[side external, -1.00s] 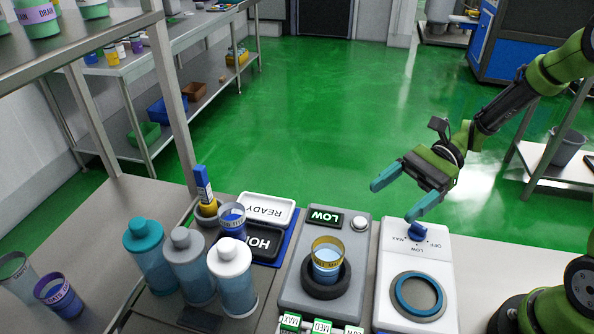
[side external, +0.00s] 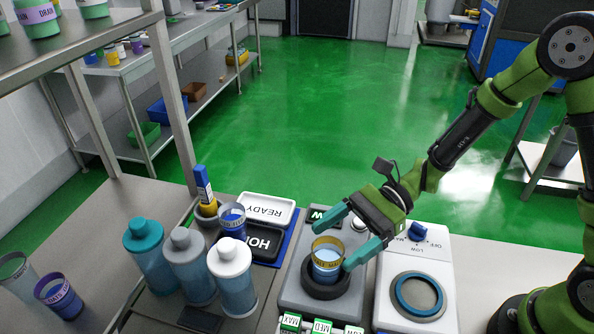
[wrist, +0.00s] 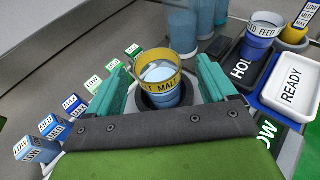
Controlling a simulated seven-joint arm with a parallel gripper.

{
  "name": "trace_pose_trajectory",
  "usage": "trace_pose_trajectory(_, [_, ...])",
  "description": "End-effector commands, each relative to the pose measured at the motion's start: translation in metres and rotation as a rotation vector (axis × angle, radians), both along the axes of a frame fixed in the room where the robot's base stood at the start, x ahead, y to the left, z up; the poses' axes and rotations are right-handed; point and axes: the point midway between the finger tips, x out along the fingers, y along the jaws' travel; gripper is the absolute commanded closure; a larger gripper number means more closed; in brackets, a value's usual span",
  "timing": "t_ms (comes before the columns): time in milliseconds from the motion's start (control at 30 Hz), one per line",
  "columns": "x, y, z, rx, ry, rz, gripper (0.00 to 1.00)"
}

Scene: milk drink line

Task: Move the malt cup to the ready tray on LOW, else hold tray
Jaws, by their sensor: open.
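The malt cup (side external: 327,256), clear with a yellow band and pale contents, stands upright in a dark ring on the grey unit (side external: 291,284). In the wrist view the malt cup (wrist: 160,86) shows part of its MALT label. My gripper (side external: 334,246) is open, with its teal fingers on either side of the cup; contact cannot be told. The white READY tray (side external: 285,207) and black hold tray (side external: 268,255) lie left of the display.
Several capped bottles (side external: 231,280) stand left of the grey unit. Label blocks (side external: 321,327) line its front. A white dial unit (side external: 437,265) stands to the right.

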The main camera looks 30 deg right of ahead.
Motion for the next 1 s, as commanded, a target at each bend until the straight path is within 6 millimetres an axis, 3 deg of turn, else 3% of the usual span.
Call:
trace_pose_trajectory(200, [-0.003, 0.027, -0.012, 0.0, 0.002, 0.003, 0.15])
trace_pose_trajectory(500, [-0.003, 0.03, -0.012, 0.0, 0.0, 0.0, 0.17])
trace_pose_trajectory(900, [-0.003, 0.03, -0.012, 0.0, 0.0, 0.0, 0.78])
trace_pose_trajectory(1000, [-0.003, 0.03, -0.012, 0.001, 0.0, 0.0, 0.84])
